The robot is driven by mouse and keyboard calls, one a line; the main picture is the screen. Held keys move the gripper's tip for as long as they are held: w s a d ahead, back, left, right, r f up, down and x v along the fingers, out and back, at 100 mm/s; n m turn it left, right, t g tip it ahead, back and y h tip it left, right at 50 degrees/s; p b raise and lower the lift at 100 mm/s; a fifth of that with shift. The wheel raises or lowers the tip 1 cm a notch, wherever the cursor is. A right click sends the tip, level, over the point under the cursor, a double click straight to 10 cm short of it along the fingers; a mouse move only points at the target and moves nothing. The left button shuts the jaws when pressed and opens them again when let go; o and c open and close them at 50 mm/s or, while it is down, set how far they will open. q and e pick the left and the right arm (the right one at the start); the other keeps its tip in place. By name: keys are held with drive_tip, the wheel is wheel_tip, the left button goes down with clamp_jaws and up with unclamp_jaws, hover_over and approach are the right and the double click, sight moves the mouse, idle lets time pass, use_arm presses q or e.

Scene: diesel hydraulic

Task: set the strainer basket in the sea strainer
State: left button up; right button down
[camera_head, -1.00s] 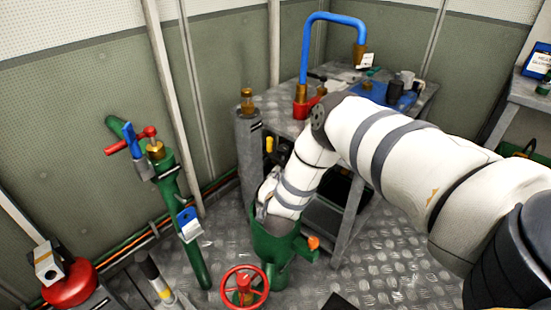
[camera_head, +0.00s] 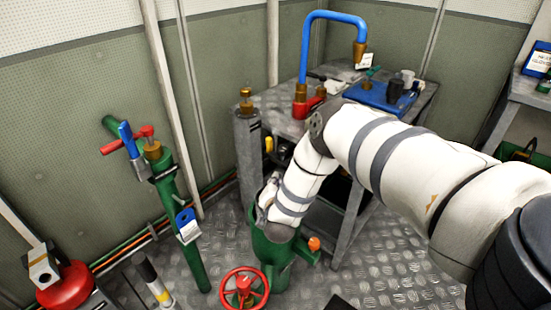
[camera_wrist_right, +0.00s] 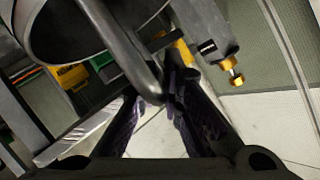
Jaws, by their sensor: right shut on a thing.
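The sea strainer is the green upright housing (camera_head: 268,252) at the lower middle of the head view, with an orange knob on its right side. My right arm reaches down to its open top, and the wrist covers most of the opening. In the right wrist view my right gripper (camera_wrist_right: 163,98) is shut on a dark curved bar, which looks like the handle of the strainer basket (camera_wrist_right: 62,42). The basket's dark round rim shows at the top left there. The basket is hidden in the head view, so how deep it sits cannot be told. My left gripper is out of view.
A red handwheel (camera_head: 243,288) stands in front of the strainer. A green pipe with a valve (camera_head: 178,205) rises to the left. A grey cylinder (camera_head: 249,155) and a metal bench (camera_head: 275,103) with a blue pipe (camera_head: 306,55) are behind. Chequered floor is clear at right.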

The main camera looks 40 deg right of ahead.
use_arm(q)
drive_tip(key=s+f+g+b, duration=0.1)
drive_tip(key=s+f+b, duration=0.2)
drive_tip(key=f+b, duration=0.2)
use_arm(e)
wheel_tip(320, 180, down, 8)
idle(2.9)
drive_tip(key=c, duration=1.7)
unclamp_jaws()
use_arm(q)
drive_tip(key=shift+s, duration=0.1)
use_arm(e)
drive_tip(key=shift+o, duration=0.2)
drive_tip(key=shift+f, duration=0.1)
drive_tip(key=v, duration=1.2)
drive_tip(key=shift+a, duration=0.1)
